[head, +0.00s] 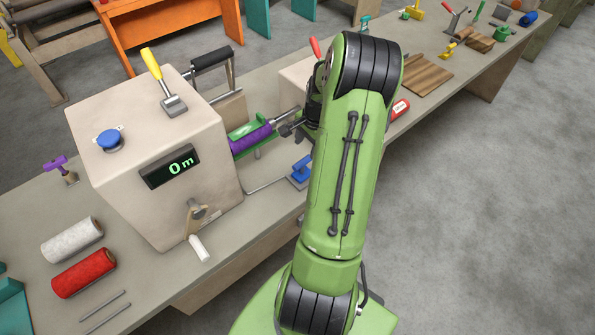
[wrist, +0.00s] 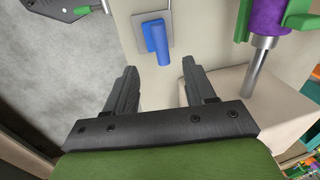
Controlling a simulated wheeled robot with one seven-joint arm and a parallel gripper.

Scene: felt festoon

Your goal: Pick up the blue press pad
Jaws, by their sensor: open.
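A blue piece with an upright grip, which looks like the blue press pad (head: 301,170), sits low on the bench beside the beige machine, partly hidden by my arm. In the wrist view the blue pad (wrist: 157,37) rests on a small grey plate (wrist: 141,28), ahead of my fingertips and roughly centred between them. My gripper (wrist: 158,72) is open with nothing between its fingers. In the head view my green arm mostly hides the gripper.
The beige machine (head: 150,195) has a blue round knob (head: 109,139), a yellow-handled lever (head: 152,64) and a "0 m" display. A purple and green spool part (head: 250,138) juts from its side. Red (head: 84,273) and white (head: 72,240) rolls lie at front left.

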